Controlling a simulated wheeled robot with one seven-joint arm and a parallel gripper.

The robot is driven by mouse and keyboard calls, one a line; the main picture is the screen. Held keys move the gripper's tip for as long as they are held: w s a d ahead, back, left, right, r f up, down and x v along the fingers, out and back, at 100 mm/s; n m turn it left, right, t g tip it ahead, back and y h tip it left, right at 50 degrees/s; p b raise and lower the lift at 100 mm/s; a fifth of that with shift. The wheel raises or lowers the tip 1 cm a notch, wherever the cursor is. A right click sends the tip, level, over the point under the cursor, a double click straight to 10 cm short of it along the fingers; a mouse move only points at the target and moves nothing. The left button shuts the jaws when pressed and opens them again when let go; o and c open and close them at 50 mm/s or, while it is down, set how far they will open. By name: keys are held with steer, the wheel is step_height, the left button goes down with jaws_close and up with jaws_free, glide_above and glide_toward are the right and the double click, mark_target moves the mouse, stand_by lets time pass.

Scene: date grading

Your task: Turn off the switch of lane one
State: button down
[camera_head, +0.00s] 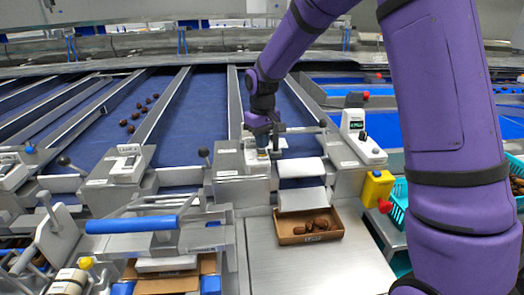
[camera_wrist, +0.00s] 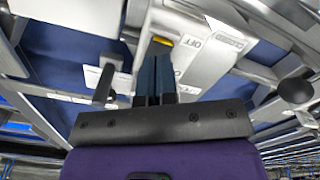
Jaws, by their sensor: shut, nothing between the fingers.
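My gripper (camera_head: 263,151) is over a grey switch box (camera_head: 228,162) in the middle of the machine, its fingers pointing down. In the wrist view, the two dark fingers (camera_wrist: 157,72) are together and hold nothing. Their tips are close to a yellow switch part (camera_wrist: 161,41) on a pale switch plate (camera_wrist: 209,62); I cannot tell whether they touch it. OFF lettering shows on the plate beside the fingers. The fingers partly hide the switch, and its position is unclear. I cannot read the lane number.
Similar switch boxes stand to the left (camera_head: 127,165) and far left (camera_head: 10,172). Black-knobbed levers stick up beside the boxes. A cardboard tray (camera_head: 285,240) of dates sits in front, below a white chute. A white scale (camera_head: 361,140) and a yellow box with a red button (camera_head: 377,187) stand right.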

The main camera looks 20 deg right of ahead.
mark_target(262, 153)
steer(key=shift+f, duration=1.2)
stand_by(0.7)
steer(key=shift+r, duration=3.5)
steer(key=shift+s+r, duration=0.1)
steer(key=s+d+r+m+t, duration=0.1)
steer(key=s+d+r, duration=0.1)
steer(key=s+r, duration=0.45)
steer(key=s+d+r+m+t, duration=0.1)
steer(key=s+d+r+t, duration=0.15)
steer(key=s, duration=0.75)
steer(key=s+d+r+m, duration=0.1)
steer(key=s+d+r, duration=0.1)
steer(key=s+r, duration=0.5)
steer(key=s+d+f+t, duration=0.1)
steer(key=s+f, duration=0.1)
steer(key=s, duration=0.9)
steer(key=shift+f+m+t, duration=0.25)
steer(key=shift+m+t, duration=0.1)
steer(key=shift+m, duration=0.05)
